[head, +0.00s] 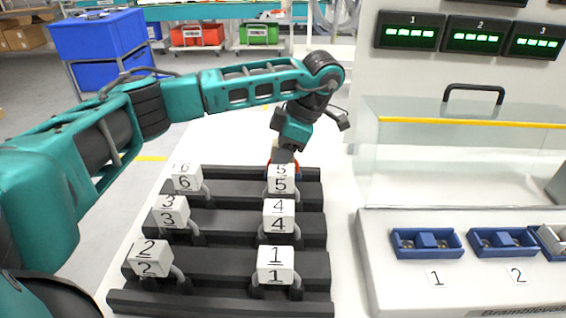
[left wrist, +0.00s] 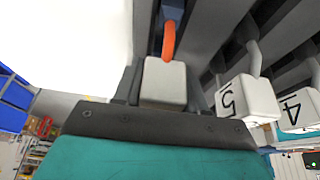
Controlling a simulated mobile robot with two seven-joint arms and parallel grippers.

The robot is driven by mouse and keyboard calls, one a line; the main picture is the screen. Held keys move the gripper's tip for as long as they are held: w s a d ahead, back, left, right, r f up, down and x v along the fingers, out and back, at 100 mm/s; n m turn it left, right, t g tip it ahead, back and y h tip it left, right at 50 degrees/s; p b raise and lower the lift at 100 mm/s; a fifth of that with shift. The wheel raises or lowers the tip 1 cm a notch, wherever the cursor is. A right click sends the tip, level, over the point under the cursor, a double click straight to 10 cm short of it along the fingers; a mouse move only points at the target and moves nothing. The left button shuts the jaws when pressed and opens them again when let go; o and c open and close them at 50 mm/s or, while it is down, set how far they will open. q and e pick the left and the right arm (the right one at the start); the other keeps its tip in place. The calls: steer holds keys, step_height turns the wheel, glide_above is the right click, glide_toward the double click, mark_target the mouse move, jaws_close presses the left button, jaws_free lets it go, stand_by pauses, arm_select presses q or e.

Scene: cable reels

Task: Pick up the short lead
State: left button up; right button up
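A lead with a white block (left wrist: 164,82) and an orange cable (left wrist: 169,41) lies right in front of my left gripper in the left wrist view. Dark shapes flank the block closely on both sides; I cannot tell whether the fingers press on it. In the head view my left gripper (head: 284,154) points down at the far end of the black rack, just behind the white block marked 5 (head: 281,180). There the orange lead is mostly hidden, with only bits of red-orange showing. Whether this is the short lead cannot be read from its label. My right gripper is not in view.
The black rack (head: 220,301) holds several grey-cabled leads with numbered white blocks, such as 4 (head: 278,214) and 1 (head: 275,265). To the right stand a clear screen with a yellow edge (head: 470,122) and a panel with blue holders (head: 427,243).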

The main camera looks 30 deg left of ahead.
arm_select(q)
steer(key=c, duration=0.6)
step_height(320, 180, up, 20)
steer(key=p, duration=0.6)
